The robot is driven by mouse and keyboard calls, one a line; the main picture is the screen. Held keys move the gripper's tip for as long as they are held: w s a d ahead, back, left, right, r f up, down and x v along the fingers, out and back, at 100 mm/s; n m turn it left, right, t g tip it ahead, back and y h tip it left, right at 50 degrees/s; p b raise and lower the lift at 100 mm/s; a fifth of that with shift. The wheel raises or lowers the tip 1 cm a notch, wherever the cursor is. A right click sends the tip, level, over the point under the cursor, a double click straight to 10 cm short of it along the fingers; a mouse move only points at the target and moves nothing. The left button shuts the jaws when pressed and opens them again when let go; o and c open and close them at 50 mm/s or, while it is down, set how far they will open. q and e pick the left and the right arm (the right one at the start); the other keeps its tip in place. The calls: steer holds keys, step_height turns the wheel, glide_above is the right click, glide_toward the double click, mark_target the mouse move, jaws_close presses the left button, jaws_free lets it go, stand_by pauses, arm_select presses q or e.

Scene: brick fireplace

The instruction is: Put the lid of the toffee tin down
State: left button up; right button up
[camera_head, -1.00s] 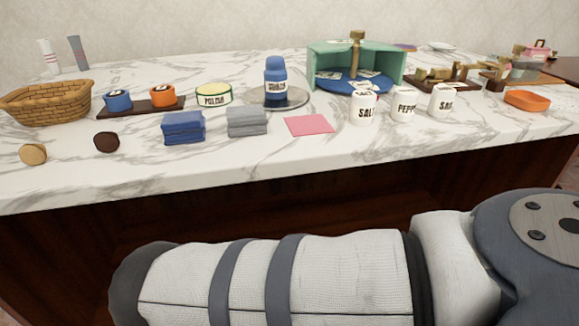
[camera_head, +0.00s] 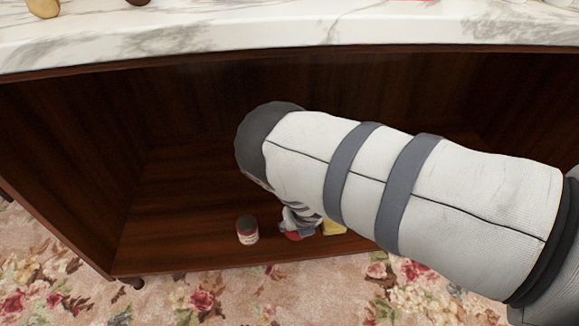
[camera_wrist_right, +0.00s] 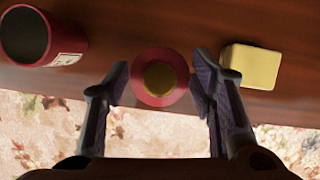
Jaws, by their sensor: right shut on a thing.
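The toffee tin (camera_head: 247,231) is a red can with a pale label and a dark open top. It stands on the floor of the wooden cabinet under the counter, and shows at the left in the right wrist view (camera_wrist_right: 72,36). The round red lid (camera_wrist_right: 143,91) has a yellow middle and lies between the fingers of my right gripper (camera_wrist_right: 160,83). In the head view the lid (camera_head: 292,237) is low, close to the cabinet floor, right of the tin; I cannot tell whether it touches the floor. My right gripper is shut on the lid. My left gripper is not in view.
A yellow block (camera_head: 334,228) stands just right of the lid; it also shows in the right wrist view (camera_wrist_right: 251,66). The cabinet floor (camera_head: 185,235) left of the tin is clear. The marble counter (camera_head: 200,38) overhangs the opening. A flowered carpet (camera_head: 200,295) lies in front.

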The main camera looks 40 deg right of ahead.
steer(key=shift+w+d+f, duration=0.15)
steer(key=shift+w+f, duration=0.2)
steer(key=shift+f, duration=0.25)
steer(key=b+x, duration=0.3)
steer(key=shift+s+f, duration=0.15)
steer(key=shift+f, duration=0.35)
steer(key=shift+r, duration=0.3)
steer(key=shift+c, duration=0.4)
steer(key=shift+f, duration=0.2)
steer(key=o, duration=1.1)
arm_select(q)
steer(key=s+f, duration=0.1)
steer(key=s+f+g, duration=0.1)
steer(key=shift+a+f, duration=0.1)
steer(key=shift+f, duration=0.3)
